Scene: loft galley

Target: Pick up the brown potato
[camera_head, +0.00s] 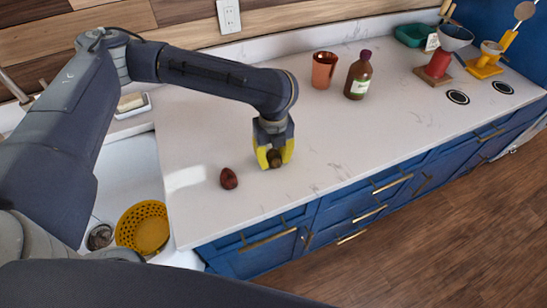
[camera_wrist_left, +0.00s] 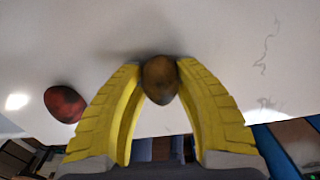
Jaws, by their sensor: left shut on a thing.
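The brown potato (camera_head: 274,158) is between the yellow fingers of my left gripper (camera_head: 273,161), over the white counter. In the left wrist view the brown potato (camera_wrist_left: 160,78) sits at the fingertips, and the left gripper (camera_wrist_left: 160,72) is shut on it with a finger touching each side. Whether the potato touches the counter I cannot tell. A dark red, potato-like item (camera_head: 229,179) lies on the counter to the left of the gripper; it also shows in the left wrist view (camera_wrist_left: 65,103). My right gripper is in neither view.
A copper cup (camera_head: 324,70) and a brown bottle (camera_head: 359,76) stand farther back. A yellow colander (camera_head: 143,228) is in the sink area at left. The counter right of the gripper is clear.

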